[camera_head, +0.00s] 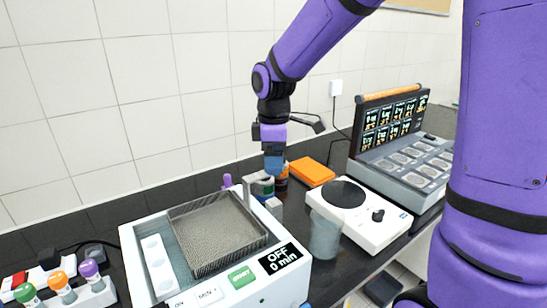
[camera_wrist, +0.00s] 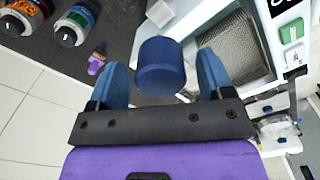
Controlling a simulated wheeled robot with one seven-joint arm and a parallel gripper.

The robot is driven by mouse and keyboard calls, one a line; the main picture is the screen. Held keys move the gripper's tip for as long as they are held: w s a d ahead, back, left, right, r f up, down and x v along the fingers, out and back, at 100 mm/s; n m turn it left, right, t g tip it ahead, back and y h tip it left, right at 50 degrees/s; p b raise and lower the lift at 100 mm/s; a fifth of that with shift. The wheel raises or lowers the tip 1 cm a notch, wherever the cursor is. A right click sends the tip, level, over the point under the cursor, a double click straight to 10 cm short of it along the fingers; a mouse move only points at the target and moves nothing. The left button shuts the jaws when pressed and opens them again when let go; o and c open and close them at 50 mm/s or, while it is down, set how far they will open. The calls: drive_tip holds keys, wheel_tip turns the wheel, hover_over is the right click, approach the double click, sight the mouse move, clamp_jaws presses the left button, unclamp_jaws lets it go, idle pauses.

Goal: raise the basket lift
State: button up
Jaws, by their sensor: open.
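The white bath unit (camera_head: 215,297) stands at the front of the counter, its display reading OFF and 0 min. Its wire mesh basket (camera_head: 218,238) sits in the tank and also shows in the wrist view (camera_wrist: 232,48). My gripper (camera_head: 273,168) is above the unit's back right corner. In the wrist view its two blue fingers (camera_wrist: 163,82) are open on either side of a dark blue cylindrical knob (camera_wrist: 162,67), with gaps visible on both sides. The knob looks like the lift's handle, but its link to the basket is hidden. The fingers hide it in the head view.
A white hotplate-like device (camera_head: 365,228) and a translucent beaker (camera_head: 324,236) stand to the right. An orange box (camera_head: 312,172) lies behind. Labelled jars (camera_wrist: 72,25) and a small purple object (camera_wrist: 97,63) are near the gripper. Coloured-top bottles (camera_head: 60,285) stand at left.

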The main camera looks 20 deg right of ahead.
wheel_tip(320, 180, up, 11)
idle(0.5)
idle(0.3)
